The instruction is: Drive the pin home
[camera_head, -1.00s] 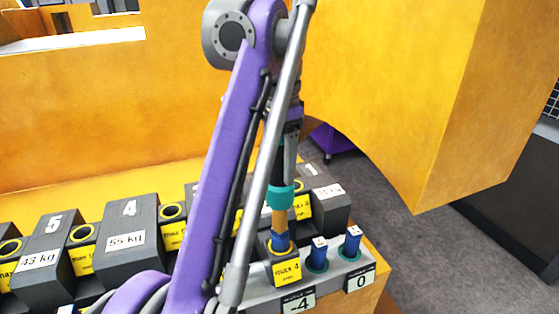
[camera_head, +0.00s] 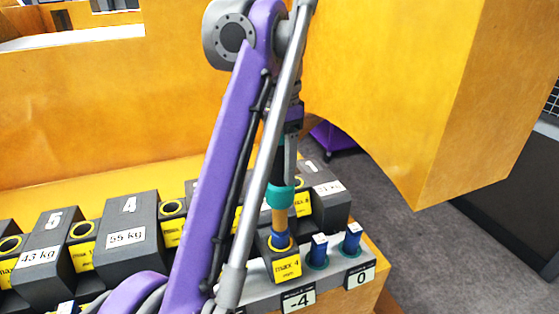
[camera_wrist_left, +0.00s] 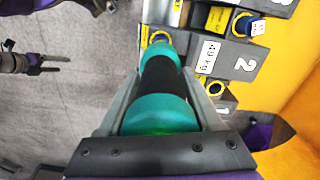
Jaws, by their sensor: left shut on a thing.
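My left gripper (camera_head: 288,150) is shut on a tool with a teal-and-black handle (camera_head: 281,196); the handle also fills the middle of the left wrist view (camera_wrist_left: 160,85). Below the handle, a tan shaft (camera_head: 279,218) reaches down to a blue pin (camera_head: 280,240). The pin's top shows above the yellow-ringed hole of a dark block labelled "max 4" (camera_head: 286,267). Shaft and pin look in line and touching; how deep the pin sits is hidden. My right gripper (camera_wrist_left: 48,64) shows at the left of the left wrist view, its fingers apart and empty.
Two more blue pins (camera_head: 319,250) (camera_head: 352,238) stand in the grey rail, which has "-4" (camera_head: 299,299) and "0" (camera_head: 361,277) plates. Dark numbered castings (camera_head: 128,230) line the left. A large yellow body (camera_head: 440,90) rises behind. Grey floor is open at right.

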